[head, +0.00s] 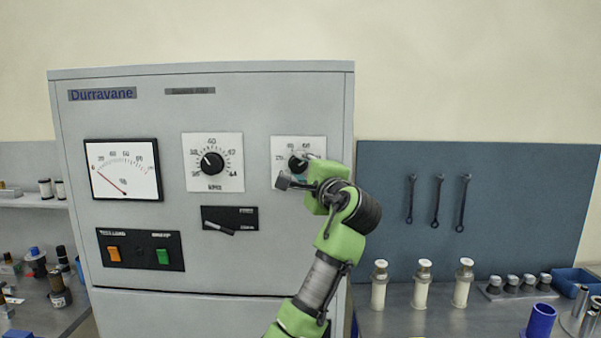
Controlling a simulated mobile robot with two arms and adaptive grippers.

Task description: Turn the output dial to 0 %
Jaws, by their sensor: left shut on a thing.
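The right-hand dial (298,162) on the grey cabinet has a black knob and a white plate with a number scale. It appears to be the output dial, but its label is hidden by my gripper. My left gripper (297,171) is at this dial, its dark fingers around the knob and shut on it. The gripper and wrist cover the lower right of the plate. The knob's pointer and exact setting cannot be read. My right gripper is not in view.
The grey cabinet (200,275) also carries a gauge (123,170) with its red needle near the left end, a middle dial (211,162), a lever switch (230,219), and orange (113,254) and green (162,256) switches. A bench (400,323) with white cylinders stands right.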

